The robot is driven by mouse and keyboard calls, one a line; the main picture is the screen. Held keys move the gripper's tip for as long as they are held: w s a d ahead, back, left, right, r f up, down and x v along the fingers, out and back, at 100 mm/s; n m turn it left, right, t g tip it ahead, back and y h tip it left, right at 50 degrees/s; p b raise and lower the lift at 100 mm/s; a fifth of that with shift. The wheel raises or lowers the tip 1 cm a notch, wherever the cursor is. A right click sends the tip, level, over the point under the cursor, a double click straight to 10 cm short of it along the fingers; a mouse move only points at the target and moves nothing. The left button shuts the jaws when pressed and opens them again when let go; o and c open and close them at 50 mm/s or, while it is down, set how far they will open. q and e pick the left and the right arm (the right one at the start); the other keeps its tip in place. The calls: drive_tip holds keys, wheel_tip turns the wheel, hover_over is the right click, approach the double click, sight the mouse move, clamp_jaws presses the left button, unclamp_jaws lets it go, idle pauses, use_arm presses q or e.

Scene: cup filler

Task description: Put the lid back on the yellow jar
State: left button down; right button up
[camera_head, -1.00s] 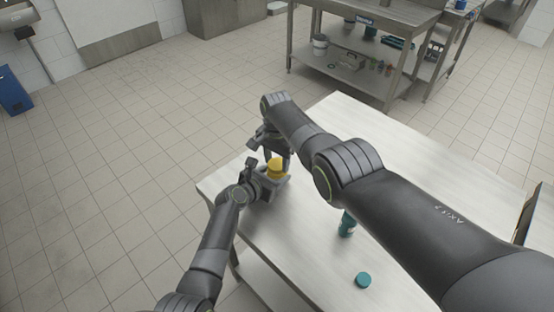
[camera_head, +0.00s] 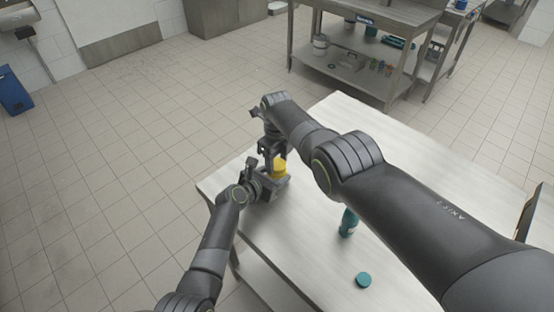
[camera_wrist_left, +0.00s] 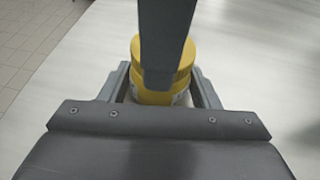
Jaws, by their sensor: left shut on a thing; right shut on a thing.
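The yellow jar (camera_wrist_left: 158,97) stands upright at the table's left end. My left gripper (camera_wrist_left: 157,92) is shut around it from two sides; in the head view this gripper (camera_head: 272,184) is low at the jar. The yellow lid (camera_wrist_left: 186,55) sits at the jar's mouth, seen as the upper yellow band; in the head view it is the yellow top (camera_head: 280,165). My right gripper (camera_head: 273,157) comes from above and is shut on the lid. One of its fingers hides part of lid and jar in the left wrist view. I cannot tell whether the lid is fully seated.
A teal jar (camera_head: 348,222) stands on the white table (camera_head: 310,242), partly behind my right arm. A teal lid (camera_head: 363,279) lies flat nearer the front. The table's left edge is close to the yellow jar. A steel workbench (camera_head: 350,75) stands further back.

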sight(277, 163)
drive_tip(key=m, duration=0.2)
drive_tip(key=shift+m, duration=0.3)
drive_tip(key=o, duration=0.9)
drive_tip(key=shift+o, duration=0.2)
drive_tip(key=shift+r, duration=2.3)
